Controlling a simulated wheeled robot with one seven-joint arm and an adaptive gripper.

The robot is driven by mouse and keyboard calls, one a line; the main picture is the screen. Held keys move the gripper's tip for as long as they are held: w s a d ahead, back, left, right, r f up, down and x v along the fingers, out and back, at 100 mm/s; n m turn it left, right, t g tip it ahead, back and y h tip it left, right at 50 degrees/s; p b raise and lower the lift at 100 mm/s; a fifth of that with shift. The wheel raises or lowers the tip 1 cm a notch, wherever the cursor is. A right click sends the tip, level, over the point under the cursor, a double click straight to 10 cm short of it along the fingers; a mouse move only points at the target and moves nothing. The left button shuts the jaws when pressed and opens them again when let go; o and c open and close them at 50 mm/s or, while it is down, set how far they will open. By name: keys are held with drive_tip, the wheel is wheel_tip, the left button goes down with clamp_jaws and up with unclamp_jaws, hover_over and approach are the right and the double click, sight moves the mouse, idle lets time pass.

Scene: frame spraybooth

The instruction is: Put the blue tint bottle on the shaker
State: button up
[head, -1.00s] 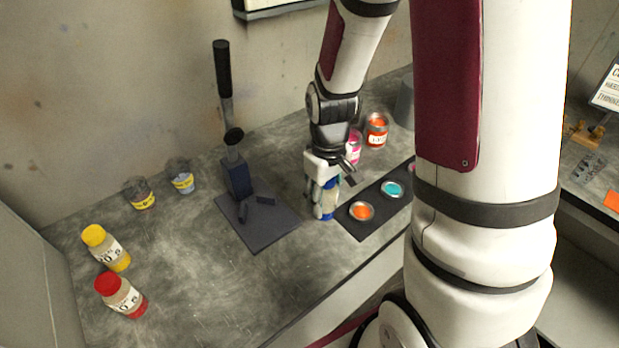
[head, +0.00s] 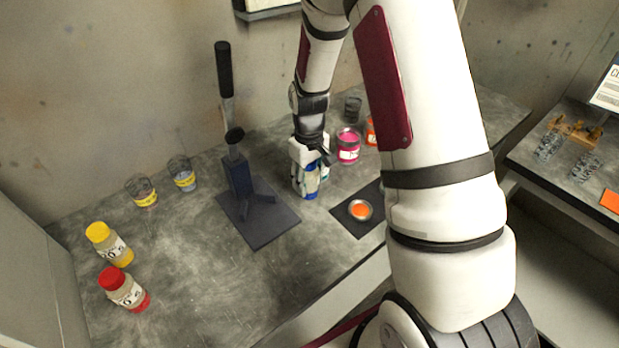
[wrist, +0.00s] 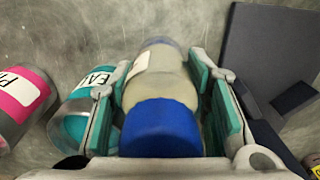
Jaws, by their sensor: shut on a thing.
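The blue tint bottle, with a blue cap (wrist: 160,128) and pale body (wrist: 158,75), is between the teal-padded fingers of my gripper (wrist: 166,85) in the wrist view. My gripper (head: 308,178) is shut on it; in the head view the bottle (head: 311,186) is partly hidden by the fingers. I cannot tell whether its base touches the bench. A dark stand (head: 240,185) with a flat base plate, an upright post and a black handle is just left of my gripper; I cannot tell if this is the shaker. Its plate (wrist: 265,45) shows at right in the wrist view.
A pink can (head: 348,146) and a teal can (wrist: 80,118) are close on the other side of my gripper. Yellow (head: 109,243) and red-capped (head: 123,289) bottles and two cups are at left.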

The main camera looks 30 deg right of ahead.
drive_tip(key=shift+f, duration=0.1)
drive_tip(key=o, duration=1)
drive_tip(key=shift+o, duration=0.2)
